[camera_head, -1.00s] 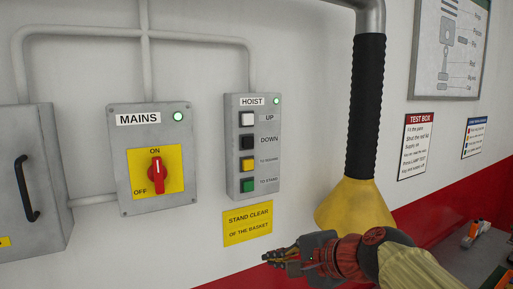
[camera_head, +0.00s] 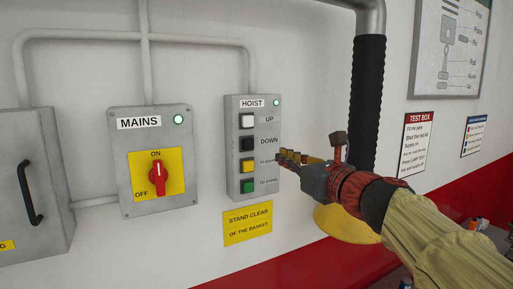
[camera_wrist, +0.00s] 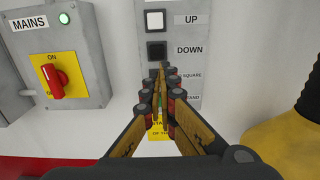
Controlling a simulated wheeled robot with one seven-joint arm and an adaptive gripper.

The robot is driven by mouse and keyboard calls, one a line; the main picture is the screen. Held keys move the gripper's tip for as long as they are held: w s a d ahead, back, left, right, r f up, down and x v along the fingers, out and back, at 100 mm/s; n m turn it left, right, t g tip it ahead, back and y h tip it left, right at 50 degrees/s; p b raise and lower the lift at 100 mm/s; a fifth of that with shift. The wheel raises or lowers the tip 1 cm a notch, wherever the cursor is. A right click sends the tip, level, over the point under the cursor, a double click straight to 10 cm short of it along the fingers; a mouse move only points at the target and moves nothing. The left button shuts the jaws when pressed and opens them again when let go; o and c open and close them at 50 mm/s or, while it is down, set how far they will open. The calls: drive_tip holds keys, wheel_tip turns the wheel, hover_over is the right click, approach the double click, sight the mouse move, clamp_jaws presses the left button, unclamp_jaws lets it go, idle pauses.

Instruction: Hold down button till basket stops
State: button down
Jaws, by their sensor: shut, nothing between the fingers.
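The grey hoist box (camera_head: 250,104) is on the white wall with a column of buttons. From the top they are a white UP button (camera_head: 247,120), a black DOWN button (camera_head: 247,143), a yellow button (camera_head: 247,165) and a green button (camera_head: 247,186). A green lamp is lit at its top right. My gripper (camera_head: 280,156) is shut and empty, just right of the box near the yellow button's label. In the wrist view the gripper (camera_wrist: 164,84) points at the box below the DOWN button (camera_wrist: 156,50) and hides the lower buttons. Contact cannot be told. No basket is visible.
The mains box (camera_head: 150,205) with a red switch at ON is to the left. A yellow sign (camera_head: 247,223) hangs below the hoist box. A black hose (camera_head: 367,100) with a yellow hood (camera_head: 345,222) stands to the right, behind my arm.

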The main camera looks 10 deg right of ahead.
sight(251, 144)
drive_tip(key=shift+w, duration=0.1)
drive_tip(key=p+x, duration=0.2)
drive_tip(key=x, duration=1.1)
drive_tip(key=shift+w+a, duration=0.1)
drive_tip(key=shift+w, duration=0.25)
